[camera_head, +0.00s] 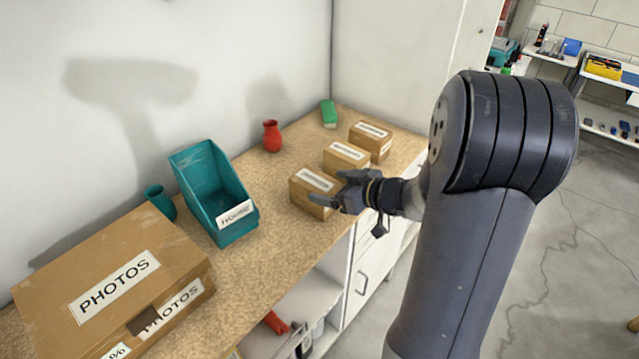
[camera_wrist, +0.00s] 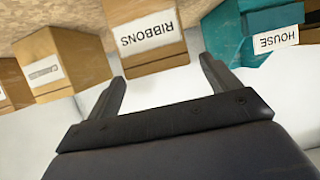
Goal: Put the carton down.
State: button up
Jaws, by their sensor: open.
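The carton (camera_head: 301,194) nearest my gripper is a small brown box with a white label. It appears to rest upright on the cork-coloured worktop (camera_head: 262,262), near its front edge. In the wrist view, which is upside down, the carton (camera_wrist: 155,62) carries the label RIBBONS. My gripper (camera_head: 328,188) is open at the carton's front. In the wrist view the fingers of my gripper (camera_wrist: 164,70) are spread, with the carton's face ahead between them. Whether either fingertip touches it I cannot tell.
Two similar cartons (camera_head: 346,155) (camera_head: 371,140) stand in a row behind. A teal bin (camera_head: 197,180) labelled HOUSE stands to the left, beside a teal vase (camera_head: 160,202) and large PHOTOS box (camera_head: 140,250).

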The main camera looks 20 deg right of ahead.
jog(key=v, duration=0.6)
jog(key=shift+s, duration=0.2)
jog(key=shift+o, duration=0.5)
jog(key=shift+d+r, duration=0.1)
jog(key=shift+r, duration=0.05)
dwell(0.4)
